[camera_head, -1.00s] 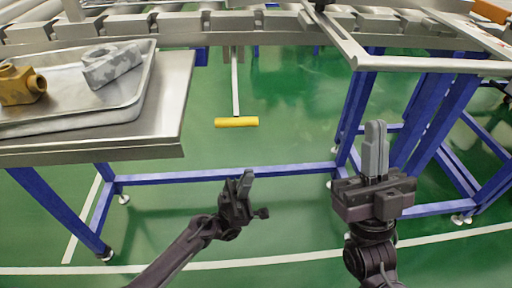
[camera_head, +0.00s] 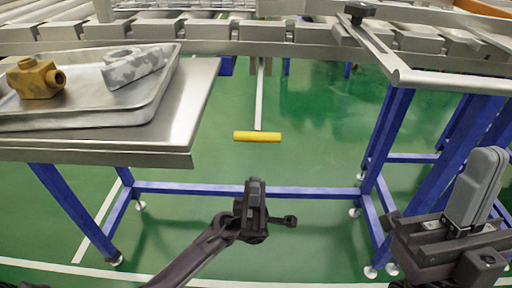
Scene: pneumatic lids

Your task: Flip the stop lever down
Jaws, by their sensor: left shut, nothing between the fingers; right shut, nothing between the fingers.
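A dark knob on a short stem (camera_head: 360,10) stands at the near end of the conveyor, at the top right of the head view. It looks like the stop lever, but its position is too small to read. My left gripper (camera_head: 255,187) is shut and empty, low in the middle, apart from the conveyor. My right gripper (camera_head: 482,180) is shut and empty at the lower right, in front of a blue frame leg. Neither gripper touches the knob.
A steel table (camera_head: 190,110) at left bears a tray (camera_head: 135,115) with a brown fitting (camera_head: 36,79) and a grey mottled part (camera_head: 135,66). A metal rail (camera_head: 440,80) and blue legs stand at right. A yellow bar (camera_head: 257,136) shows low between them.

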